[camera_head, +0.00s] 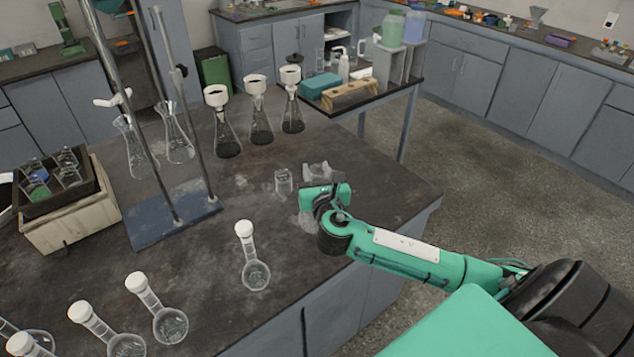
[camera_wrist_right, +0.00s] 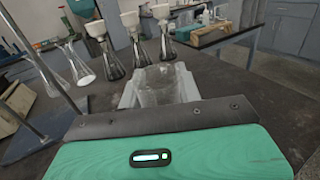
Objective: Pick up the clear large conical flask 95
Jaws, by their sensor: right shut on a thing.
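My right gripper (camera_head: 318,172) is at the right part of the dark bench, its pale fingers pointing away from the head camera. It is shut on a clear glass vessel, which I take to be the clear large conical flask (camera_head: 306,222); part of it shows below the gripper. In the right wrist view the clear flask (camera_wrist_right: 164,88) sits between the two pale fingers, its lower part hidden by the gripper body. I cannot tell whether the flask touches the bench. My left gripper is not in view.
Several flasks with white funnels (camera_head: 261,125) stand behind. A round flask with a white stopper (camera_head: 254,273) is at the front. A metal stand (camera_head: 172,205) and a crate (camera_head: 70,215) are left.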

